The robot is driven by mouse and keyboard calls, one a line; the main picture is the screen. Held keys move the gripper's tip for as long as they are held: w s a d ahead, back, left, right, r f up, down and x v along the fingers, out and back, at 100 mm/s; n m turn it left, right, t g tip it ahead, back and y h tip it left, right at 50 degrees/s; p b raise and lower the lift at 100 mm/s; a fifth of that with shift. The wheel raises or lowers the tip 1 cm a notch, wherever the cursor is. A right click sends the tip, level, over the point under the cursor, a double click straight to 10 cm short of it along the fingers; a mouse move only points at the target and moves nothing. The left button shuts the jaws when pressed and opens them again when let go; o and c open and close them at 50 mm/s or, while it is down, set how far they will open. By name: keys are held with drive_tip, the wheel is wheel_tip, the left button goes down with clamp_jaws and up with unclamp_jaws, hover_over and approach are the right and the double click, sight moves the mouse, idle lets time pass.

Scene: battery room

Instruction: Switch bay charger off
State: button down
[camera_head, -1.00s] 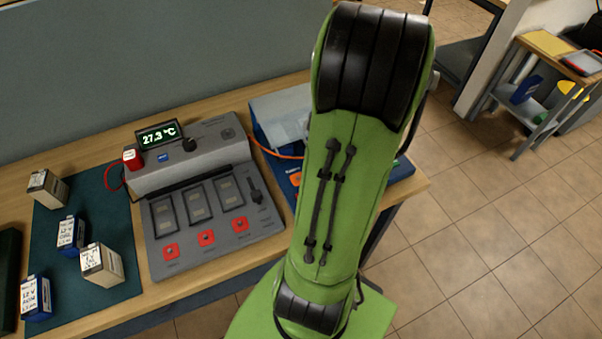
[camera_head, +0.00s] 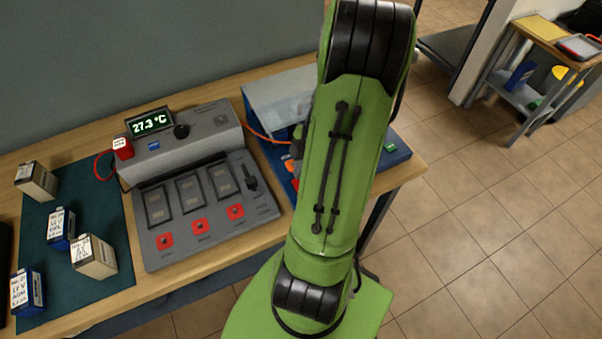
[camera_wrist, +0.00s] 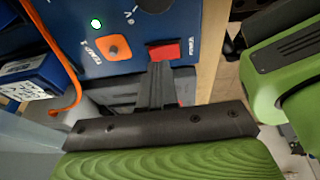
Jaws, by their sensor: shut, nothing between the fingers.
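A grey console (camera_head: 262,207) with three dark bays and red square buttons stands on the bench, left of my arm in the head view. A black lever (camera_head: 249,181) sits at its right side. A blue unit (camera_head: 393,157) lies right of it, partly hidden by my arm.
Several small batteries (camera_head: 94,257) stand on a dark green mat (camera_head: 107,216) at the left. A display (camera_head: 150,122) reads 27.3 °C. Tiled floor lies open right of the bench.

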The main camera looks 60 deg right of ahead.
wheel_tip(320, 180, down, 2)
drive_tip(key=shift+w+d, duration=0.1)
